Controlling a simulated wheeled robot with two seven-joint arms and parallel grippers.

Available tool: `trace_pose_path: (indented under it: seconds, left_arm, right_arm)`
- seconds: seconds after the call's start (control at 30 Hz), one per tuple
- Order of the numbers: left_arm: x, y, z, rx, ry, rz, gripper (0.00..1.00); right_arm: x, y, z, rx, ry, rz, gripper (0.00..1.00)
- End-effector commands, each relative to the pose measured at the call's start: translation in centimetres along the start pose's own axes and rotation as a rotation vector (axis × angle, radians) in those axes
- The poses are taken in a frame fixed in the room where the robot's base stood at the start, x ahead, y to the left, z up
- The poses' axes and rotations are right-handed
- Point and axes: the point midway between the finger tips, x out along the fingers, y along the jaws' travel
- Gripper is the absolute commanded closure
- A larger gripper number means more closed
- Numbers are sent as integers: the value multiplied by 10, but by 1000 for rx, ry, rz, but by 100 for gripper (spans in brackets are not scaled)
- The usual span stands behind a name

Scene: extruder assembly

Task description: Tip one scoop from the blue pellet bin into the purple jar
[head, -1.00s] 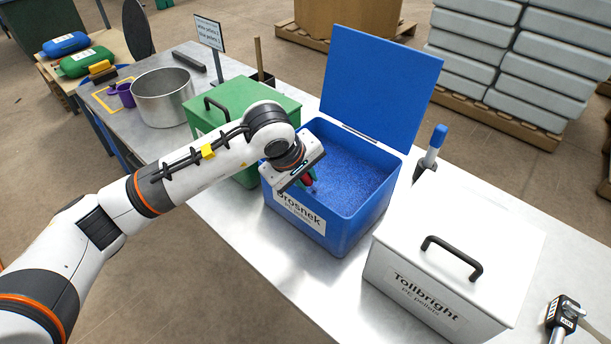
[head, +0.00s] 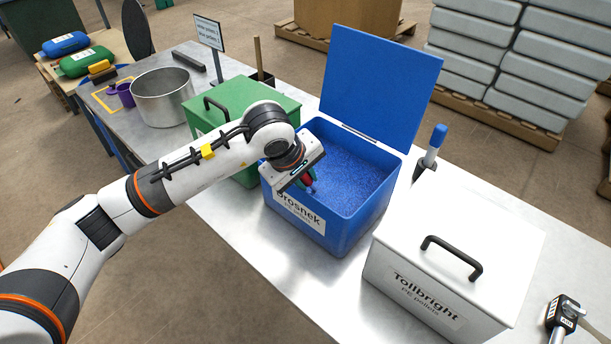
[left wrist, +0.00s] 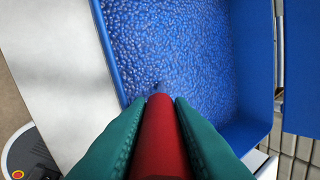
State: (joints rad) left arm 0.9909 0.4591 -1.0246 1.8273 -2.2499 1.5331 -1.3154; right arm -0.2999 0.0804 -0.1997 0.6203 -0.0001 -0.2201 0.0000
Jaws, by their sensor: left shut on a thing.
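The blue pellet bin (head: 330,234) stands open on the table with its lid up, filled with blue pellets (left wrist: 180,45). My left gripper (head: 308,184) is over the bin's near left part. In the left wrist view its green fingers (left wrist: 160,103) are shut on a red handle (left wrist: 162,135), which points down toward the pellets. I take it for the scoop's handle; the scoop's bowl cannot be made out. My right gripper is not in view.
A closed green bin (head: 256,95) stands left of the blue bin, and a closed white bin (head: 475,250) right of it. A steel pot (head: 163,98) stands between jar and green bin. A sign (head: 208,33) and a blue-handled tool (head: 435,142) rise nearby.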

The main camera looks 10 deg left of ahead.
Motion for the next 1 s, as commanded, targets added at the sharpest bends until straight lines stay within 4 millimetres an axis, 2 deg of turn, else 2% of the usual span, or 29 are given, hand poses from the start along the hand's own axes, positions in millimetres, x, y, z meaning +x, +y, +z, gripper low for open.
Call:
trace_pose_path:
  seconds: [0.03, 0.27, 1.0]
  left_arm:
    - [5, 7, -3, 1, 7, 21, 100]
    - [0, 5, -2, 1, 7, 20, 100]
    - [-61, -19, 0, 2, 1, 5, 100]
  right_arm:
    - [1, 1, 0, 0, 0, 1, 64]
    - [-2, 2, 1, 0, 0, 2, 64]
    - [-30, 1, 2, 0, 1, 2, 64]
